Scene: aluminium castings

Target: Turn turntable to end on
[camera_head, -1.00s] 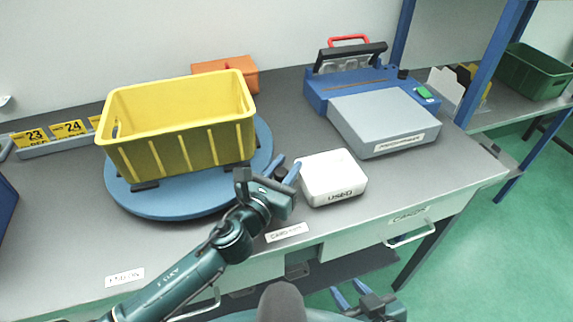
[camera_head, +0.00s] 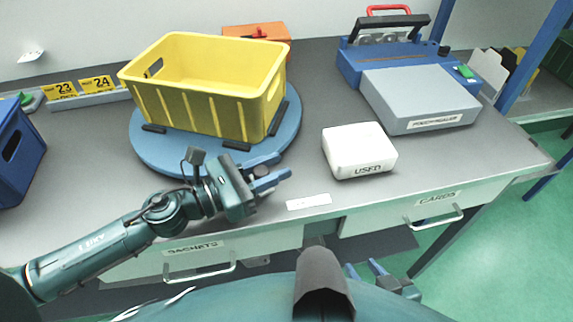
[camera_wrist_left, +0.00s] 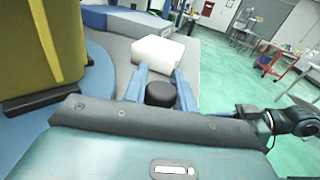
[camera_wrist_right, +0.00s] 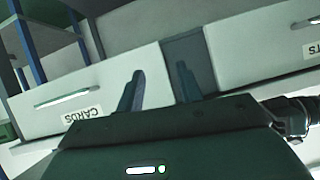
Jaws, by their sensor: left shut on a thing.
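The blue round turntable (camera_head: 160,158) lies on the grey workbench and bears a yellow bin (camera_head: 190,108), held between black blocks. The bin's long side faces the front, angled to the bench edge. My left gripper (camera_head: 278,168) is at the turntable's front right rim. In the left wrist view its blue fingers stand on both sides of a black round knob (camera_wrist_left: 160,94), shut on it. The turntable (camera_wrist_left: 103,75) and bin (camera_wrist_left: 40,50) also show at left there. My right gripper (camera_head: 376,270) is open and empty, low before the bench.
A white box marked USED (camera_head: 358,152) stands right of my left gripper. A grey and blue pouch sealer (camera_head: 420,95) is behind it. An orange box (camera_head: 258,35) is behind the bin, a blue bin (camera_head: 18,150) at far left. Bench between turntable and number cards (camera_head: 80,92) is clear.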

